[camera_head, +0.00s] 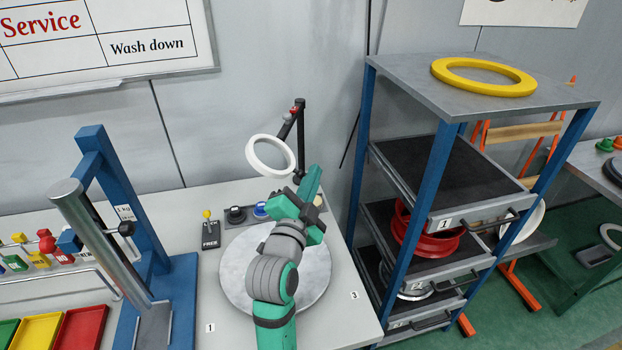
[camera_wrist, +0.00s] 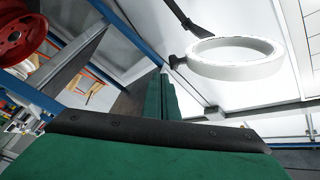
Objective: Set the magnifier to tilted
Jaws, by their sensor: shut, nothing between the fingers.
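The magnifier (camera_head: 271,155) is a white ring on a black jointed arm (camera_head: 301,130) that rises from the back of the bench. In the head view its ring faces forward at a slant. My gripper (camera_head: 312,182) is shut and empty, just right of and below the ring, near the lower part of the black arm. In the wrist view the magnifier ring (camera_wrist: 236,58) is at the upper right, apart from my shut green fingers (camera_wrist: 161,97). My gripper hides the foot of the black arm in the head view.
A round grey turntable (camera_head: 238,281) lies under my arm. A lever marked FREE (camera_head: 209,230) and knobs (camera_head: 236,214) stand behind it. A blue press frame (camera_head: 150,215) is on the left. A blue rack (camera_head: 357,140) with drawers and a red wheel (camera_head: 425,236) is close on the right.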

